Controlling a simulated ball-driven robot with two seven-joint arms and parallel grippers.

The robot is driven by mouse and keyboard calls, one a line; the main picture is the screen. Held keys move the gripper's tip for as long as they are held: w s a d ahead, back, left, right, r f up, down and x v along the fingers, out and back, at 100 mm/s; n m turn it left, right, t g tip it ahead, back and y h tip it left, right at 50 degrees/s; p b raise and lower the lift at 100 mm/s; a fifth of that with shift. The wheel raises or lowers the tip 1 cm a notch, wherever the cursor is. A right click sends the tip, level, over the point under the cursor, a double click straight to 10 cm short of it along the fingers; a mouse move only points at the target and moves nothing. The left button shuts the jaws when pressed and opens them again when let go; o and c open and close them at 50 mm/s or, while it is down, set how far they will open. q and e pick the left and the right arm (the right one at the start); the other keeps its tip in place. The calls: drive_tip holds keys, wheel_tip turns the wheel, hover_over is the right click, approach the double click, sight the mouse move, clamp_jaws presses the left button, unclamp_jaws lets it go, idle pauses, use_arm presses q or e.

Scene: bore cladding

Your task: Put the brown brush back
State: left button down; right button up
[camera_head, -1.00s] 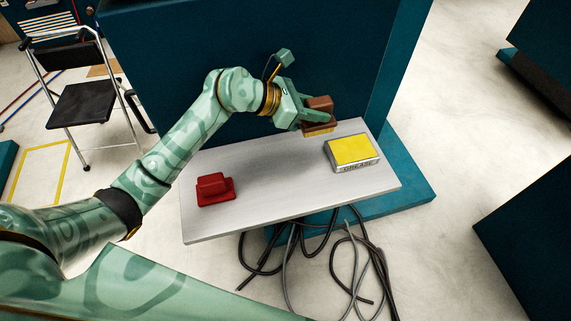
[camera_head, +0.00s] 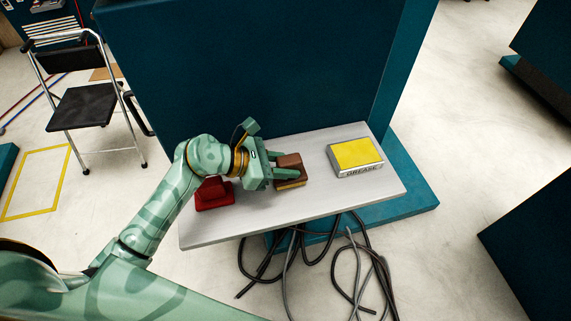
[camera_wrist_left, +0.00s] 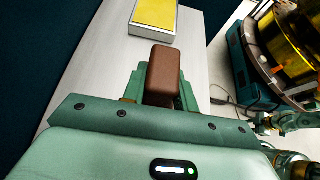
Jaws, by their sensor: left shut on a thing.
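The brown brush (camera_head: 290,168) has a brown block handle and pale yellowish bristles underneath. My left gripper (camera_head: 289,174) is shut on it and holds it upright, low at the middle of the grey table (camera_head: 330,198). I cannot tell whether the bristles touch the table top. In the left wrist view the brush handle (camera_wrist_left: 163,76) sits between the fingers.
A grey grease box with a yellow top (camera_head: 356,156) stands on the table's right part. A red block-shaped object (camera_head: 213,194) stands on the left, partly behind my left arm. A dark blue wall (camera_head: 250,70) rises behind the table. Cables (camera_head: 300,250) hang below.

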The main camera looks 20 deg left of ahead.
use_arm(q)
drive_tip(key=shift+f, duration=0.1)
drive_tip(key=c, duration=1.5)
unclamp_jaws()
drive_tip(key=o, duration=0.4)
drive_tip(key=shift+a+r, duration=0.1)
drive_tip(key=shift+r, duration=0.1)
drive_tip(key=p+v, duration=0.1)
drive_tip(key=v, duration=1.1)
drive_tip(key=shift+f, duration=0.1)
